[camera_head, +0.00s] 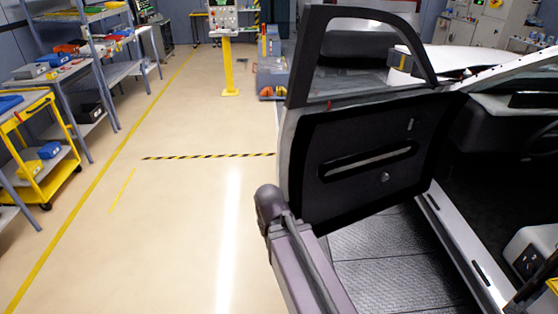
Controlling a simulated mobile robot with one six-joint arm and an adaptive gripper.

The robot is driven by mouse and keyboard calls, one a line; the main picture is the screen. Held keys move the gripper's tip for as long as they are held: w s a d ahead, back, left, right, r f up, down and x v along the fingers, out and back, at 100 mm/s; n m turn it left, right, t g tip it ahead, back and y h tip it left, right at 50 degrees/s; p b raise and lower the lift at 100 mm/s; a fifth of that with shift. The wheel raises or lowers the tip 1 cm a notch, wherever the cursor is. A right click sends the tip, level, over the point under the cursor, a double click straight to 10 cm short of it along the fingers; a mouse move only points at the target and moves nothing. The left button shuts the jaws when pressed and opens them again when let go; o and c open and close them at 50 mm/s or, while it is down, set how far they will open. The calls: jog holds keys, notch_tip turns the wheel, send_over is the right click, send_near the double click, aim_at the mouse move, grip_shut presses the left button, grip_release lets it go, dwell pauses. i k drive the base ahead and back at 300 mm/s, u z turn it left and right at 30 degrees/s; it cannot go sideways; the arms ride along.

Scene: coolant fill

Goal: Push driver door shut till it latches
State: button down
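The driver door (345,165) stands wide open at the centre right. Its black inner panel, with a long armrest recess, faces me, and its window frame rises above. The car body (465,240) is at the right, with the sill, the dark cabin and the door opening in sight. Part of my arm reaches up from the bottom centre to just left of the door's lower edge. I cannot tell whether it touches the door. My gripper does not show; it may be hidden behind the door.
Metal shelves (100,50) with coloured bins and a yellow cart (38,150) line the left. A yellow post with a control panel (228,65) stands at the back. The floor (180,210) left of the door is clear. A dark ribbed mat (395,265) lies below the door.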

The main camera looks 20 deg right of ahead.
aim_at(330, 163)
jog(key=z, duration=0.05)
jog(key=i, duration=0.9)
jog(key=u, duration=0.05)
